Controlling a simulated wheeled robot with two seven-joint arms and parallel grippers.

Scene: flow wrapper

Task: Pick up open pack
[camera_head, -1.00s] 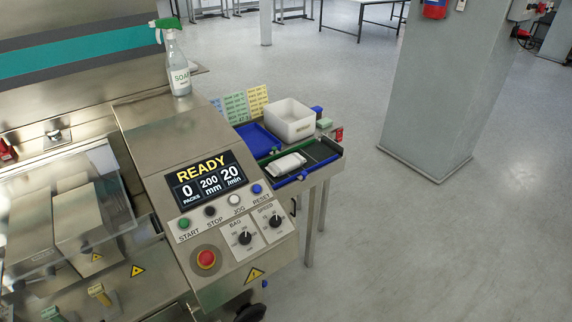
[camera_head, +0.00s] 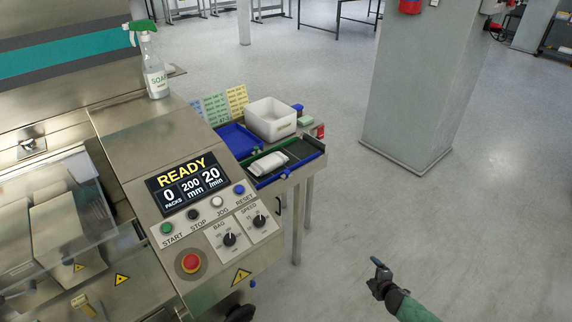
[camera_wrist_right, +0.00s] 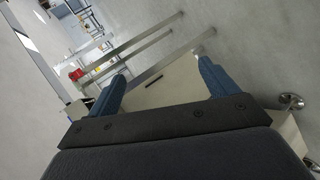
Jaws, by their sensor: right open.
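A white pack (camera_head: 268,162) lies on the dark belt of the small outfeed conveyor (camera_head: 298,162) in the head view, beside the machine's control panel. I cannot tell from here whether the pack is open. My right gripper (camera_head: 378,268) is at the lower right over the floor, well apart from the pack. In the right wrist view its two blue fingers (camera_wrist_right: 160,88) are spread with nothing between them. My left gripper is not in view.
A white bin (camera_head: 271,119) and a blue tray (camera_head: 238,140) stand behind the conveyor. The control panel (camera_head: 187,181) reads READY. A soap spray bottle (camera_head: 155,75) stands on the machine. A grey pillar (camera_head: 418,90) rises at the right. The floor between is clear.

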